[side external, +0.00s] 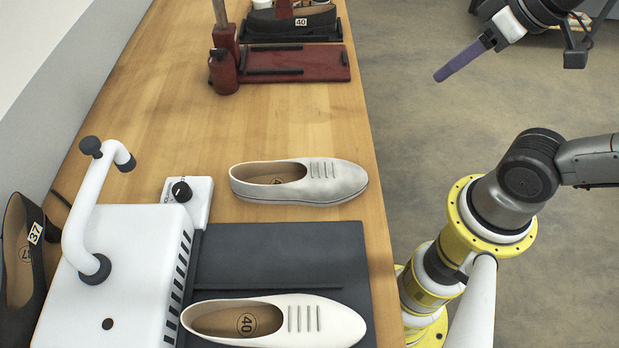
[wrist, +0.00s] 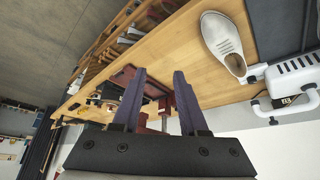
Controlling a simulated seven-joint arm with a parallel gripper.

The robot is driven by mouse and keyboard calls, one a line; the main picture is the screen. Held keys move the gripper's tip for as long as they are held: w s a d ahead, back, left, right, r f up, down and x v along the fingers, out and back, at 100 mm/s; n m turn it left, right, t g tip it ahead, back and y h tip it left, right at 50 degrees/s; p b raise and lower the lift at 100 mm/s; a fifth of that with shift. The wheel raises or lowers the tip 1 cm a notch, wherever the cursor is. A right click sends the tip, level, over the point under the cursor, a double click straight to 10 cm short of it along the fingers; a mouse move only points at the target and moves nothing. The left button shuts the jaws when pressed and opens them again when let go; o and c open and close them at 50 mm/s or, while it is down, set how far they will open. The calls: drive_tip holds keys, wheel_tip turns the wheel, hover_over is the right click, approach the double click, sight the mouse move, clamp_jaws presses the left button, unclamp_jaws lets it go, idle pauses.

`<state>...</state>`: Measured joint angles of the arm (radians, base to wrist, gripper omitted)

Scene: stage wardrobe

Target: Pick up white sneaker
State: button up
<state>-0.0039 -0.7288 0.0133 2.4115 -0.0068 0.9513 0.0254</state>
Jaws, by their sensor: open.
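A white, slightly greyish slip-on shoe (side external: 336,181) lies on the bare wooden table just beyond the dark mat in the side external view. It also shows at the upper right of the wrist view (wrist: 223,38). A second, cream-white shoe (side external: 315,321) marked 40 lies on the dark mat. I cannot tell which one is the white sneaker. My gripper (side external: 439,77) is up and off the table's right edge, well apart from both shoes. In the wrist view, its two purple fingers (wrist: 158,76) are spread with nothing between them.
A white machine (side external: 135,235) with a bent handle stands beside the dark mat (side external: 280,250). A dark shoe (side external: 20,265) is at the far left. A red press (side external: 290,65) and a black shoe (side external: 292,22) are at the back. The wooden table (side external: 300,120) is clear between press and grey-white shoe.

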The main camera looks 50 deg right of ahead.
drive_tip(key=w+a+r+n+g, duration=0.25)
drive_tip(key=w+a, duration=0.25)
drive_tip(key=w, duration=0.3)
drive_tip(key=n+g, duration=0.3)
drive_tip(key=n, duration=0.2)
hover_over(287, 187)
drive_tip(key=a, duration=0.1)
wheel_tip(287, 187, down, 10)
drive_tip(key=r, duration=0.1)
drive_tip(key=shift+d+f, duration=0.2)
drive_tip(key=shift+f, duration=2.1)
drive_tip(key=shift+d+f, duration=0.15)
drive_tip(key=shift+f, duration=2.2)
drive_tip(key=shift+d+f, duration=0.2)
drive_tip(key=shift+f, duration=2.1)
clamp_jaws()
